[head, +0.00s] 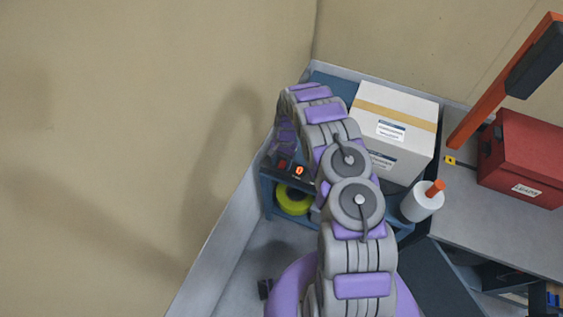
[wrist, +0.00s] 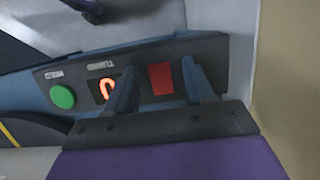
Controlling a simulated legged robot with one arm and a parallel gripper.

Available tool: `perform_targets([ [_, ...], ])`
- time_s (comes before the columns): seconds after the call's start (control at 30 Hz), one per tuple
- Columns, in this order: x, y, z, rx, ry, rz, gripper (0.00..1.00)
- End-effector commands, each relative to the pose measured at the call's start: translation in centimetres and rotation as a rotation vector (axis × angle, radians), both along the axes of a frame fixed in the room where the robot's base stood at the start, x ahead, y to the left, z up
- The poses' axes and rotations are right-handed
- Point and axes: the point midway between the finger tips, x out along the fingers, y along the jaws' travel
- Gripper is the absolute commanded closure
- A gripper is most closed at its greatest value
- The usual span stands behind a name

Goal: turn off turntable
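A dark control panel (head: 271,173) is on the front of a blue stand (head: 266,201), left of my arm in the head view. In the wrist view the panel (wrist: 45,77) carries a round green button (wrist: 63,96), a lit orange display (wrist: 106,88) and a red rectangular button (wrist: 162,79). My gripper (wrist: 159,66) is open and empty, its two fingers apart over the panel. The red button shows between the fingers; I cannot tell whether they touch the panel. The left finger partly covers the display's side. My gripper is hidden in the head view.
A white carton (head: 397,103) with tan tape stands on the blue stand. A wall (head: 150,120) is close on the left.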

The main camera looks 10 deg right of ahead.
Motion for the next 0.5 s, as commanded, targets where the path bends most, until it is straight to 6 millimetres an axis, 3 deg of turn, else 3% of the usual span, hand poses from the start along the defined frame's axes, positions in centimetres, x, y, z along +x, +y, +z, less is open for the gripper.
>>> perform_targets([
  [0.27,0.1,-0.1,0.5,-0.001,0.001,0.000,0.47],
  [0.5,1.0,-0.6,4.4,-0.001,-0.004,0.001,0.47],
])
